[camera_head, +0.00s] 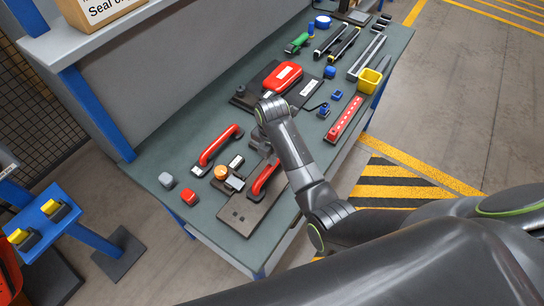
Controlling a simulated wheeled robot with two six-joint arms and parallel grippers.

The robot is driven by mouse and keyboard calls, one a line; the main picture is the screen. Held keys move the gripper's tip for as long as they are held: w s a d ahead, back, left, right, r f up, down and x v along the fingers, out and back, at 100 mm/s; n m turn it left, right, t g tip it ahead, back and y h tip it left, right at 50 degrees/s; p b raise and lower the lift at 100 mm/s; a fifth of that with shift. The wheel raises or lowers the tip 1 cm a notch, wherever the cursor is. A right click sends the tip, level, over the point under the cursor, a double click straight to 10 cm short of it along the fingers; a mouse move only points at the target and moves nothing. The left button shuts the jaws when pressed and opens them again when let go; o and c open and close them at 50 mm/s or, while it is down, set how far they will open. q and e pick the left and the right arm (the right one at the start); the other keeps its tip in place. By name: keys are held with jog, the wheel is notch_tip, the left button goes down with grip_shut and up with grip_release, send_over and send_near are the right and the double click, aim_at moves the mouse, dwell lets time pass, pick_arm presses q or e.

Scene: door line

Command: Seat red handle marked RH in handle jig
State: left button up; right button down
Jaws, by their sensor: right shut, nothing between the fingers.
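Two red handles lie on the workbench. One red handle (219,144) lies on the green bench top, left of my right arm, with dark ends. A second red handle (264,178) is at a dark flat plate (238,213), which looks like the handle jig, near the bench's front end. My arm partly hides it, and I cannot tell how fully it is seated. No RH mark can be read on either. My right gripper (262,152) points down just above the second handle. It is shut and empty, largely hidden by its wrist. My left gripper is not in view.
A red case (283,76) lies on a dark plate behind my wrist.

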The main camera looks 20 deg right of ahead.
jog(key=shift+s+f, duration=0.1)
jog(key=shift+f, duration=0.45)
dwell(0.6)
notch_tip(320, 180, up, 3)
jog(key=shift+f+p, duration=0.2)
jog(key=shift+p, duration=0.6)
jog(key=shift+r, duration=2.25)
